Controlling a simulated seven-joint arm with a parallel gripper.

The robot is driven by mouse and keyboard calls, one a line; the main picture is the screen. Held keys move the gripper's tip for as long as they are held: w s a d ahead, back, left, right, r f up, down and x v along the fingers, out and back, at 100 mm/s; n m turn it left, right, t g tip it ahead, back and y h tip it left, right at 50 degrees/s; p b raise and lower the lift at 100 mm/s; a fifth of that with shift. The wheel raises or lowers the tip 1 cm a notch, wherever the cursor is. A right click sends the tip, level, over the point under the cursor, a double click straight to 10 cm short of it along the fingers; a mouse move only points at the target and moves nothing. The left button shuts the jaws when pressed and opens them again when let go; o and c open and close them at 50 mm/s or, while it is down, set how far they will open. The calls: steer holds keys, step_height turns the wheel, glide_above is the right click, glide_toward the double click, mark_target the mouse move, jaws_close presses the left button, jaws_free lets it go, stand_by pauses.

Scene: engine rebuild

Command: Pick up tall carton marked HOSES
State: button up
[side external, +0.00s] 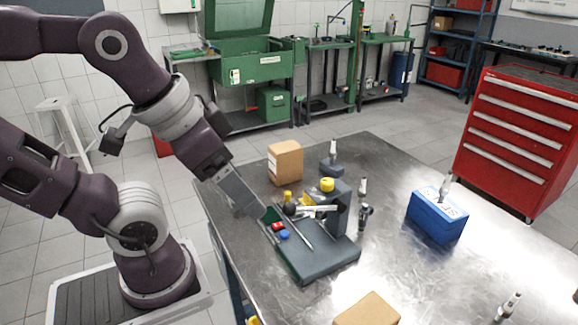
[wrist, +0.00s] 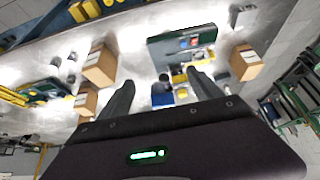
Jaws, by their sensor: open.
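A brown cardboard carton (side external: 285,162) stands upright near the far left edge of the metal table in the side view, with a small label I cannot read. A second brown carton (side external: 368,310) is cut off at the bottom edge. In the wrist view, cartons show at left (wrist: 100,65), below it (wrist: 85,102), and at right (wrist: 245,62); no HOSES marking is legible on any. My gripper (side external: 272,213) is over the table beside the grey tool stand, apart from the cartons. In the wrist view its two fingers (wrist: 163,88) are spread, with no carton between them.
The grey tool stand (side external: 318,262) holds tools, a yellow cap, and red and blue pieces. A blue box (side external: 437,218) with partly readable lettering sits to the right. Small bottles stand about. Bare metal table (side external: 400,265) lies between stand and blue box.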

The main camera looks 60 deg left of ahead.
steer(key=shift+o, duration=0.3)
steer(key=o, duration=0.5)
step_height(320, 180, up, 3)
steer(key=m+g+y, duration=0.5)
steer(key=m+y, duration=0.9)
steer(key=m, duration=0.4)
glide_above(289, 150)
steer(key=d, duration=0.1)
step_height(289, 150, down, 17)
steer(key=shift+d+f, duration=0.1)
steer(key=shift+f, duration=0.1)
steer(key=shift+h, duration=0.3)
steer(key=x, duration=0.7)
steer(key=shift+f, duration=0.15)
